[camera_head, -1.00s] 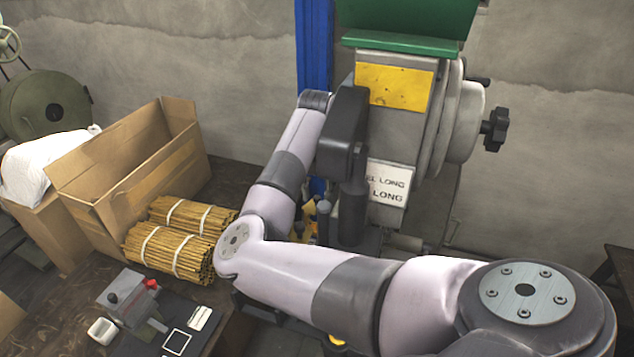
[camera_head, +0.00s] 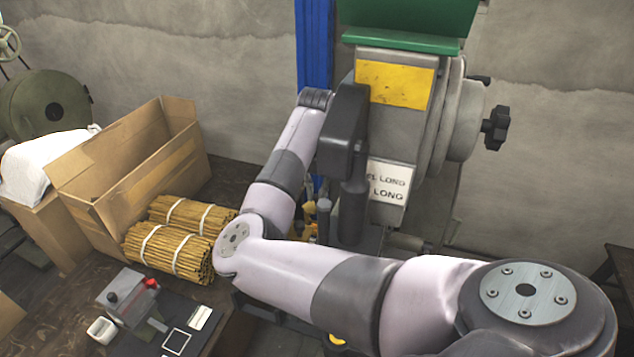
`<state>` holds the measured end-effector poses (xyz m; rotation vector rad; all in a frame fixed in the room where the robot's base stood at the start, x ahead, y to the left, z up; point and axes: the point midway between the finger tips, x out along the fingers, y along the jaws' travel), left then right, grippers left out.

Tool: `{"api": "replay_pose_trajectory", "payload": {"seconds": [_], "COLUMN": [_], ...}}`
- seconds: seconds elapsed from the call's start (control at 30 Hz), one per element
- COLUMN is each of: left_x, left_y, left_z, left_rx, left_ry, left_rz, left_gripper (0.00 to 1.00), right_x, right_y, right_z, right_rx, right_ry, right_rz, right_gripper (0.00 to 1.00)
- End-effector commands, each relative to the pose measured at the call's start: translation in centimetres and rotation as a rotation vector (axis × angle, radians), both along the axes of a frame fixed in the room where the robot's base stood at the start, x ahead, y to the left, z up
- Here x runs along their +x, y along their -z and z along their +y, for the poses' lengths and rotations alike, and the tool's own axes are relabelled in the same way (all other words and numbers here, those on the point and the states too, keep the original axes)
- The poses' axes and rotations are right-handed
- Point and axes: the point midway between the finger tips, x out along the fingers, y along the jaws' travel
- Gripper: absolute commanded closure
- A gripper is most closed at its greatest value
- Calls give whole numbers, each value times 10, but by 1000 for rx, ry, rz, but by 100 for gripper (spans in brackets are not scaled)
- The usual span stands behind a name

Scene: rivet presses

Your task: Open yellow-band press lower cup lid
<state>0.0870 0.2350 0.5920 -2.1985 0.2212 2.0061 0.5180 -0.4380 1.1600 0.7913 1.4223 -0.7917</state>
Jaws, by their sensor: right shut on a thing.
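The yellow-band press stands at centre right, with a yellow plate (camera_head: 395,84) on its grey body (camera_head: 392,137) and a green hopper (camera_head: 405,42) on top. A white label (camera_head: 388,184) reading LONG is below. My right arm reaches in from the lower right and bends up along the press's left side. My right gripper (camera_head: 309,208) is mostly hidden behind my arm and a dark press part; only small dark bits show low beside the press. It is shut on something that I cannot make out. The lower cup and its lid cannot be made out. My left gripper is out of view.
A dark table at left holds an open cardboard box (camera_head: 130,170), bundles of brown sticks (camera_head: 165,250) and a small grey device with a red knob (camera_head: 128,297). A blue post (camera_head: 314,45) stands behind the press. A black hand knob (camera_head: 496,128) juts out right.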

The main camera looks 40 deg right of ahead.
Motion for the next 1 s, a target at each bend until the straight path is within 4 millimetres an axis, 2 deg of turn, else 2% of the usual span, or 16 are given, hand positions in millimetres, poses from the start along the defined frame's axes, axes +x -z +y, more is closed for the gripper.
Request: {"api": "replay_pose_trajectory", "payload": {"seconds": [0.2,0.4,0.57,0.9,0.93,1.0], "left_x": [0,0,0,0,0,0], "left_y": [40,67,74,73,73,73], "left_z": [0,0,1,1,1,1], "left_rx": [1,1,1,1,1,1], "left_ry": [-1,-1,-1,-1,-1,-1], "left_rz": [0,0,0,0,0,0], "left_gripper": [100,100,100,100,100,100], "right_x": [7,12,13,13,13,13], "right_y": [8,6,2,0,0,0], "right_z": [0,1,2,2,2,2], "right_rx": [0,-1,0,0,0,0], "right_ry": [-151,-318,-391,-405,-404,-404], "right_rz": [-5,-5,-3,0,0,0], "right_gripper": [100,100,100,100,85,80]}}
